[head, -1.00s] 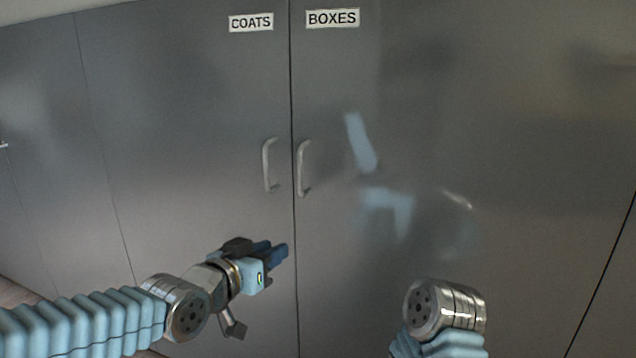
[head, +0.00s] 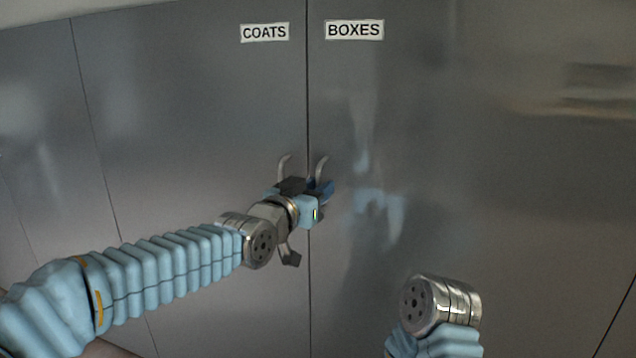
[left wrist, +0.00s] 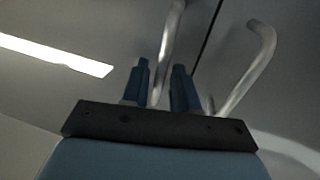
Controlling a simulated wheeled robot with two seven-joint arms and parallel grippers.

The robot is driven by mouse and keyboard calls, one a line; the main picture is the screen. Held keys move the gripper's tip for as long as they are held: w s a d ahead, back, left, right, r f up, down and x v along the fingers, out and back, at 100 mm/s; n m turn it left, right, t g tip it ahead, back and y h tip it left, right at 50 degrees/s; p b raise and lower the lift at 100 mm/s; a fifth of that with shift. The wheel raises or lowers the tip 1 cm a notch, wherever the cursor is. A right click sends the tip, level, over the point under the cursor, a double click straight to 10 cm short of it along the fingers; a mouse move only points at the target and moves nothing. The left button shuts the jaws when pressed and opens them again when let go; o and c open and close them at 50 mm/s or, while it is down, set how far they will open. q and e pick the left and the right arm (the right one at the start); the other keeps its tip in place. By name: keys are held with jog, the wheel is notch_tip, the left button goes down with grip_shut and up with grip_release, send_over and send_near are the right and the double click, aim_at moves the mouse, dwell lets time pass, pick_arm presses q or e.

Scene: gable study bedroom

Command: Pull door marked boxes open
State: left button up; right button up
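The door marked BOXES (head: 480,160) is a grey panel right of the seam and looks shut. Its handle (head: 321,168) is a curved metal bar beside the seam, its lower part hidden by my left gripper (head: 327,190). In the left wrist view the two blue fingers (left wrist: 160,88) stand apart, with a handle bar (left wrist: 170,45) running between them. A gap seems to show beside the bar, so the fingers do not look clamped. The second handle (left wrist: 252,70) lies outside the fingers. My right gripper is out of view; only part of that arm shows at lower right.
The door marked COATS (head: 190,120) is shut left of the seam. Its handle (head: 283,165) is close beside my left gripper and partly hidden by it. More grey panels continue at far left. The space before the right door looks clear apart from my right arm.

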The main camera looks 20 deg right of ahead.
pick_arm(q)
jog(key=shift+w+d, duration=0.2)
grip_shut()
dwell(0.3)
